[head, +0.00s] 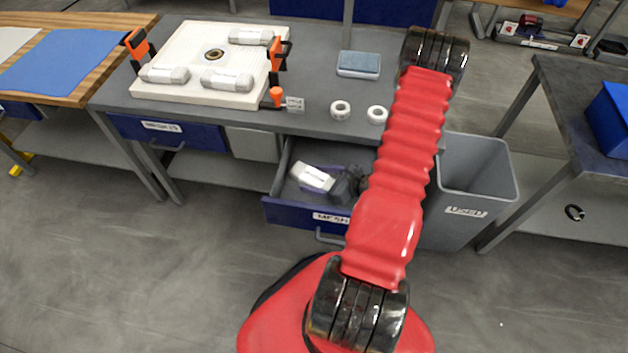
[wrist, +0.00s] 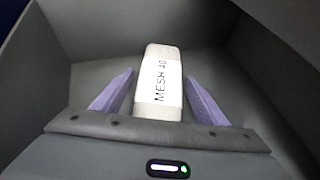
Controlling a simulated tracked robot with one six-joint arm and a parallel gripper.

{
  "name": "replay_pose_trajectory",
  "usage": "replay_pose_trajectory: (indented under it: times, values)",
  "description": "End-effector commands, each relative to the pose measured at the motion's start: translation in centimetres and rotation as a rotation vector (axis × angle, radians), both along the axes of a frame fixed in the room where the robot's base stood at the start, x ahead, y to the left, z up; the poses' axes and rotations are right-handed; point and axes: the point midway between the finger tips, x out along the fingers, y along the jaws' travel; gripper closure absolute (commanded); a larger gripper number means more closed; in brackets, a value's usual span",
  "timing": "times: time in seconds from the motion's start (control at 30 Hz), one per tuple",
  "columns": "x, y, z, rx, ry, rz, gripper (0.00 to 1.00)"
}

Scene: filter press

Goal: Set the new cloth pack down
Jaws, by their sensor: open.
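A white cloth pack (head: 314,177) marked MESH 40 lies in the open drawer (head: 285,212) under the grey bench. In the wrist view the pack (wrist: 158,95) lies lengthwise between the two purple fingers of my gripper (wrist: 160,76). The fingers are open, with a visible gap on either side of the pack. In the head view my gripper (head: 345,184) is down in the drawer, to the right of the pack and partly hidden by my red arm. Three similar white packs lie on the white filter plate (head: 186,50) on the bench top.
Orange clamps (head: 138,43) stand at the plate's sides. Two white tape rolls (head: 340,110) and a blue-grey block (head: 359,64) lie on the bench. A grey bin (head: 480,180) stands right of the drawer. The drawer walls are close around my gripper.

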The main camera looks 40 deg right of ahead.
Motion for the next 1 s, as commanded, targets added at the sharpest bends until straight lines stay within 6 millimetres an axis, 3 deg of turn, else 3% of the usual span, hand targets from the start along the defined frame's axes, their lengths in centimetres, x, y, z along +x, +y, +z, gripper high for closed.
replay_pose_trajectory:
  times: [0.5, 1.0]
  values:
    - [-5.2, -1.5, 3.0, -0.001, 0.0, -0.003, 0.33]
    - [-5.9, -1.6, 3.3, 0.0, 0.0, 0.0, 0.33]
